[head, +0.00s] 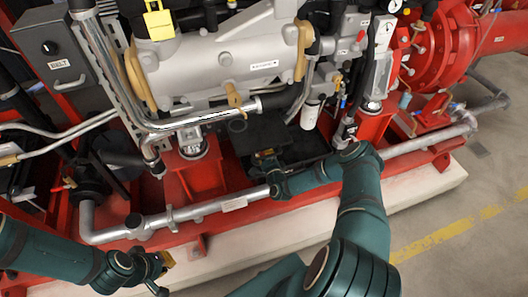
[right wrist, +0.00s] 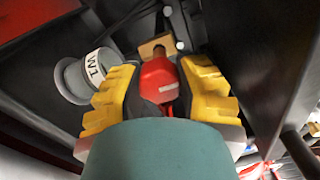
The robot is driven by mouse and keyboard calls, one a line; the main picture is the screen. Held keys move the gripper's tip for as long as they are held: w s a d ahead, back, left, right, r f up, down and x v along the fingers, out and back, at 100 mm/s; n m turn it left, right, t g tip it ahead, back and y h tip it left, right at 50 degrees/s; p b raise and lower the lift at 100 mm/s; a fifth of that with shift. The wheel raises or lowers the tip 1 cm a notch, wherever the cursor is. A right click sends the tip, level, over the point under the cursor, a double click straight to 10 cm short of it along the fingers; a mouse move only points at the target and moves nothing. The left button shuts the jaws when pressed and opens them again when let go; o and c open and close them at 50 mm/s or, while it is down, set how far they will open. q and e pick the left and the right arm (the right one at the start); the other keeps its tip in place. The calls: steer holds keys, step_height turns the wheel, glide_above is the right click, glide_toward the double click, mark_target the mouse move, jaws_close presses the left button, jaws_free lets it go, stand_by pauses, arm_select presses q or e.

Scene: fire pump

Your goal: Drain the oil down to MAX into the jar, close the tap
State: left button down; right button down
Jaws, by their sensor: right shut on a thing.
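My right gripper (right wrist: 160,92) is shut on a red handle (right wrist: 158,78), with a yellow-padded finger on each side of it. A brass fitting (right wrist: 158,46) is just beyond the handle; it looks like the tap. In the head view my right arm reaches low under the grey engine, and the right gripper (head: 266,158) is small and dark there. My left gripper (head: 160,272) is at the lower left, in front of the red frame, open and empty. I cannot make out the jar, the oil level or any oil flow.
A grey round part with a lettered white label (right wrist: 92,68) is close left of the right gripper. A dark wall (right wrist: 250,60) is close on its right. A silver pipe (head: 200,210) and red base frame (head: 410,155) run along the front. Floor (head: 480,215) is clear at right.

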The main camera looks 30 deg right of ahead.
steer(key=shift+d, duration=0.1)
stand_by(0.5)
steer(key=c, duration=0.6)
jaws_free()
steer(key=v, duration=1.2)
